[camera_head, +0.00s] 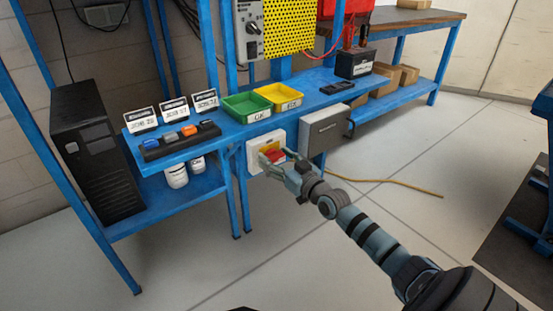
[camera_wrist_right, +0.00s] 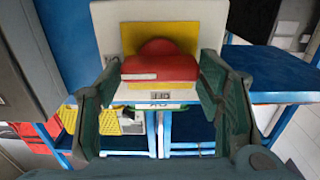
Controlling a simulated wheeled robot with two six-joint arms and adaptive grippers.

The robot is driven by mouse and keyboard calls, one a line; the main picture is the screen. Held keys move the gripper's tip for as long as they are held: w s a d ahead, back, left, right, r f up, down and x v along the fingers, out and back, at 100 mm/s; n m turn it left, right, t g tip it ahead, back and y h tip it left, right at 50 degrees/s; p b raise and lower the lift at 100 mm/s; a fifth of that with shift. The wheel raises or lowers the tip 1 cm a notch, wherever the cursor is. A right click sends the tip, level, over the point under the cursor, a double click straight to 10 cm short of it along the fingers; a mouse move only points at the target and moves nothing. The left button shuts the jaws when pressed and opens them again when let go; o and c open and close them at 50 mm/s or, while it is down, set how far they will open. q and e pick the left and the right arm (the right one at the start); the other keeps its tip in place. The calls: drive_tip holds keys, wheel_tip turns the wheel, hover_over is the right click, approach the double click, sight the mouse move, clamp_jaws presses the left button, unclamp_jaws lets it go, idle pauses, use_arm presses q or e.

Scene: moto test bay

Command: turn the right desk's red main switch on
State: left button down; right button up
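The red main switch (camera_head: 272,156) is a red knob on a yellow plate in a white box (camera_head: 252,163), mounted below the front edge of the blue desk. In the right wrist view the red knob (camera_wrist_right: 160,68) lies crosswise, with a pale mark at its left end. My right gripper (camera_head: 284,165) is at the switch. Its two fingers stand apart on either side of the knob, with narrow gaps seeming to show. I cannot tell whether either fingertip touches it. My left gripper is not in view.
A grey box (camera_head: 325,130) hangs just right of the switch. Green (camera_head: 247,106) and yellow (camera_head: 280,97) trays sit on the desk above. A black computer tower (camera_head: 95,150) stands at left. A yellow cable (camera_head: 390,183) lies on the otherwise clear floor nearby.

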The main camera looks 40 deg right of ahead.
sight(277, 158)
drive_tip(key=shift+o, duration=0.7)
drive_tip(key=shift+r, duration=0.1)
wheel_tip(277, 158, up, 10)
drive_tip(key=shift+f, duration=0.1)
